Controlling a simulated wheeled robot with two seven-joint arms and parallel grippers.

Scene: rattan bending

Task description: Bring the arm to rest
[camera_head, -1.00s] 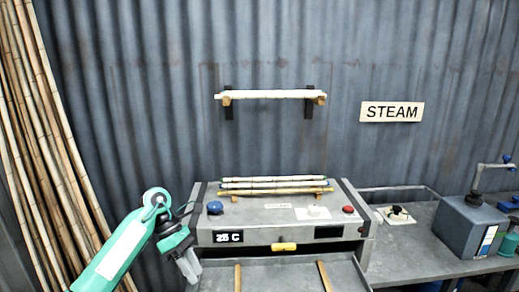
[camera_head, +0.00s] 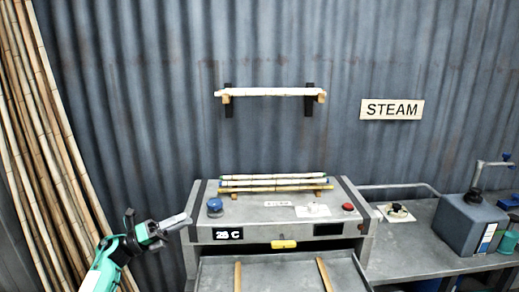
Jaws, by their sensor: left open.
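My left arm (camera_head: 112,258) comes in from the lower left, in green and dark grey. Its left gripper (camera_head: 188,217) points right, just left of the steam machine's (camera_head: 270,212) left edge, with nothing seen between its fingers. The gap between the fingers is hard to make out from this angle. The right gripper is out of view.
Several rattan poles (camera_head: 290,181) lie on the machine top, beside a blue knob (camera_head: 215,205) and red button (camera_head: 348,206). A pole (camera_head: 270,92) rests on wall brackets. Tall canes (camera_head: 48,150) lean at the left. A grey tank (camera_head: 468,222) stands right.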

